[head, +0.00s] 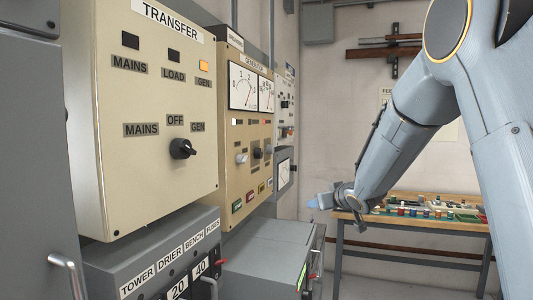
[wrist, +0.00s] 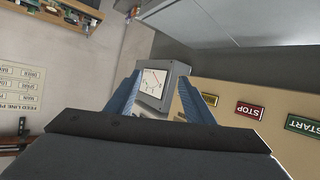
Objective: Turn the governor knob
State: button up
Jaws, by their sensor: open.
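The cream generator panel (head: 232,199) stands on the wall beyond the transfer panel. It carries two white meters at the top and a row of small knobs (head: 257,153) in the middle. The knob labels are too small to read, so I cannot tell which is the governor knob. My gripper (head: 318,202) is out to the right of this panel, apart from it. In the wrist view my gripper (wrist: 159,77) is open, with two blue fingers and nothing between them. The generator panel's edge (wrist: 192,103) with STOP and START plates lies right of the fingers; no knob shows there.
The transfer panel (head: 110,90) with a black selector knob (head: 182,149) is nearer at left. Grey boxes (head: 262,252) jut out below the panels. A grey meter box (wrist: 172,88) is ahead of my fingers. A bench (head: 400,219) with small parts stands at the back.

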jog(key=w+a+r+n+t+y, duration=0.1)
jog(key=w+a+r+n+y, duration=0.1)
jog(key=w+r, duration=0.35)
jog(key=n+g+y+p, duration=0.2)
jog(key=n+g+y, duration=0.5)
jog(key=n+y, duration=0.4)
send_near(262, 154)
jog(key=shift+m+y, duration=0.4)
jog(key=shift+f+p+x, duration=0.2)
jog(key=shift+p+x, duration=0.7)
jog(key=shift+x, duration=3)
jog(key=shift+s, duration=0.1)
jog(key=c, duration=1)
